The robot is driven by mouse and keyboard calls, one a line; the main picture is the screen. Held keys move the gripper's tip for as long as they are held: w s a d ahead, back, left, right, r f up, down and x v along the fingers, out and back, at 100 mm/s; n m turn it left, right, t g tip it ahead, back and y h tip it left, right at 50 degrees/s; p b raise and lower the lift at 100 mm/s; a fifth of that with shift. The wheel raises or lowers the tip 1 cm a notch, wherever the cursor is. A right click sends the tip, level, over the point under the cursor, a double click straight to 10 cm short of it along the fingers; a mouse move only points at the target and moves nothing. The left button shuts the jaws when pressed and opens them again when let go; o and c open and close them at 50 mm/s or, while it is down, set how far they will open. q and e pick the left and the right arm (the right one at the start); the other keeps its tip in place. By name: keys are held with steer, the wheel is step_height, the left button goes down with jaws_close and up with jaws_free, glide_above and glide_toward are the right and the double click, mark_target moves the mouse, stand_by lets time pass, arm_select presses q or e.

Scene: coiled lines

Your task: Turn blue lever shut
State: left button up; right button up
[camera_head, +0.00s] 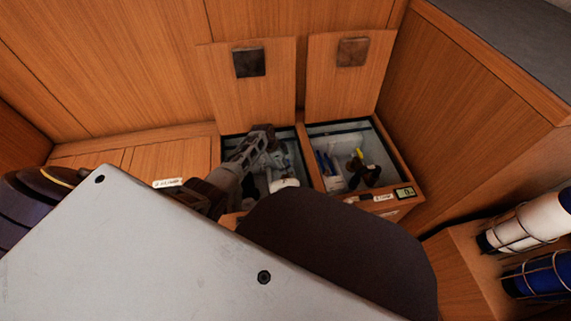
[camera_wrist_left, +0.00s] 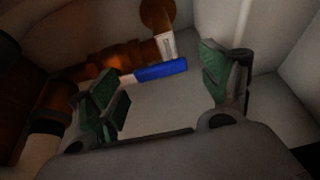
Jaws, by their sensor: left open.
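The blue lever (camera_wrist_left: 162,71) shows in the left wrist view as a flat blue handle on a bronze-coloured valve and pipe (camera_wrist_left: 120,68). It lies across the view, slightly tilted, with its free end to the right. My left gripper (camera_wrist_left: 158,88) is open, its green-padded fingers at either side of the view; the lever shows between and beyond them, and I see no contact. In the head view my left gripper (camera_head: 264,150) reaches down into the left open compartment (camera_head: 298,172) and hides much of it. My right gripper is not in view.
A right open compartment (camera_head: 312,128) holds a dark fitting with a yellow part (camera_head: 360,165) and blue items (camera_head: 325,163). Two raised wooden lids (camera_head: 255,100) (camera_head: 345,90) stand behind. Pale walls (camera_wrist_left: 285,95) closely surround the gripper.

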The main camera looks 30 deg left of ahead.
arm_select(q)
steer(key=shift+w+d+f, duration=0.1)
steer(key=shift+d+f, duration=0.05)
steer(key=shift+f, duration=0.15)
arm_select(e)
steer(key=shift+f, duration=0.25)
arm_select(q)
steer(key=c, duration=1.4)
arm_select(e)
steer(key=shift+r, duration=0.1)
